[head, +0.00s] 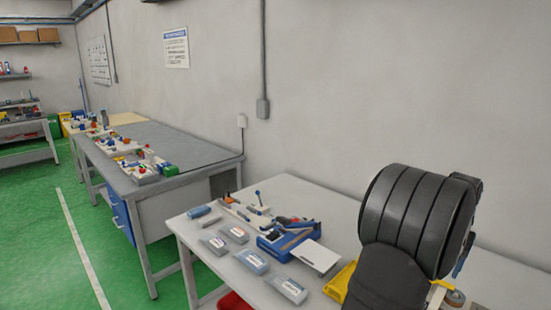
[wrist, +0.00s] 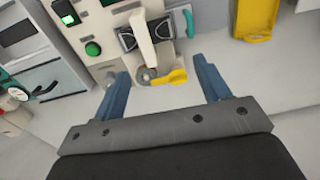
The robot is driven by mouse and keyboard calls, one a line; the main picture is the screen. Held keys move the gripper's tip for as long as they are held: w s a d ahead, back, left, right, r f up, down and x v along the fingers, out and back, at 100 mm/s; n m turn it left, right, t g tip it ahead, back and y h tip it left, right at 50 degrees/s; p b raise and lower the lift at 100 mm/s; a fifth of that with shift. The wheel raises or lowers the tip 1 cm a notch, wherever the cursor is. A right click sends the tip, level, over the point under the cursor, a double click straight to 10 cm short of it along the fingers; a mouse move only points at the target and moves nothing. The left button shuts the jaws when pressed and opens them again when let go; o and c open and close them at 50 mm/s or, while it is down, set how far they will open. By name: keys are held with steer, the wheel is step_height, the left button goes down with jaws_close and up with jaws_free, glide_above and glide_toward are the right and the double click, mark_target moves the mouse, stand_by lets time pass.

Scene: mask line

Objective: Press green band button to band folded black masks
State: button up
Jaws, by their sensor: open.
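In the wrist view, the green button (wrist: 93,48) is a round lit cap on the pale panel of a machine, left of and beyond my left fingertip. Black folded masks (wrist: 130,42) with pale loops appear to sit in the machine's holder, partly covered by a white arm (wrist: 143,40). My gripper (wrist: 160,67) is open, with two blue fingers spread and nothing between them touching either one. A yellow lever (wrist: 172,78) shows between the fingers, below the white arm. The button is apart from the fingers. In the head view my dark arm hides the gripper and button.
A yellow bin (wrist: 255,20) stands at upper right. A long workbench (head: 190,150) stands behind.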

jaws_close()
stand_by(1.4)
